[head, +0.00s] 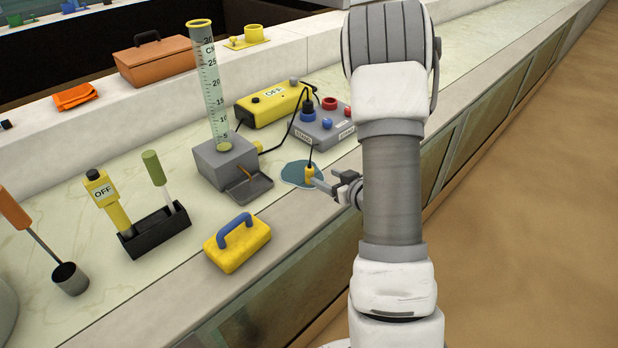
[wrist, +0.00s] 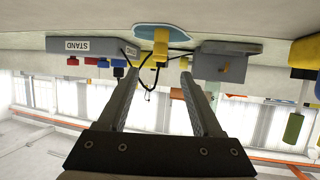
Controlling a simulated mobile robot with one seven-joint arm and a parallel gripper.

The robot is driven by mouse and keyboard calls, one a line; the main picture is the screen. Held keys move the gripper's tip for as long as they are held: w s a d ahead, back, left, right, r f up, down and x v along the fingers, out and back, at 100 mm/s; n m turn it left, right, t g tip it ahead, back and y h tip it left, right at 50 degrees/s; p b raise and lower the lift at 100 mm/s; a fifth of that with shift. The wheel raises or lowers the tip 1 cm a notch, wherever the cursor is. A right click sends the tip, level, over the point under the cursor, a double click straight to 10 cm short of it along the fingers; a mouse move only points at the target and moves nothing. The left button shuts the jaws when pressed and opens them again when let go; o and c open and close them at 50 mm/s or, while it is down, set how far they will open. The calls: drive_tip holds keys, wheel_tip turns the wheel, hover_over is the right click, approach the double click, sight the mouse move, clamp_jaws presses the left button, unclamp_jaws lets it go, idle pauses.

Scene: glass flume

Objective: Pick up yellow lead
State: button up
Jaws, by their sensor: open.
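The yellow lead (head: 309,174) is a small yellow plug with a black cable rising from its top. It stands on a round blue patch (head: 293,177) on the bench near the front edge. In the wrist view, where the scene looks upside down, the lead (wrist: 160,46) is just beyond the fingertips, between their lines. My gripper (head: 328,180) is open and close to the lead's right side in the head view. In the wrist view my gripper (wrist: 162,72) has its two fingers apart with nothing between them.
A grey STAND box (head: 323,125) with red and blue knobs is behind the lead. A grey block (head: 225,160) holding a tall measuring cylinder (head: 208,85) is to the left. A yellow OFF box (head: 272,104) sits further back. A yellow block with blue handle (head: 238,250) lies front left.

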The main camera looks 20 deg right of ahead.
sight(312, 170)
drive_tip(key=b+x, duration=0.1)
drive_tip(key=x, duration=0.8)
drive_tip(key=shift+w+a+f, duration=0.1)
drive_tip(key=shift+w, duration=0.25)
clamp_jaws()
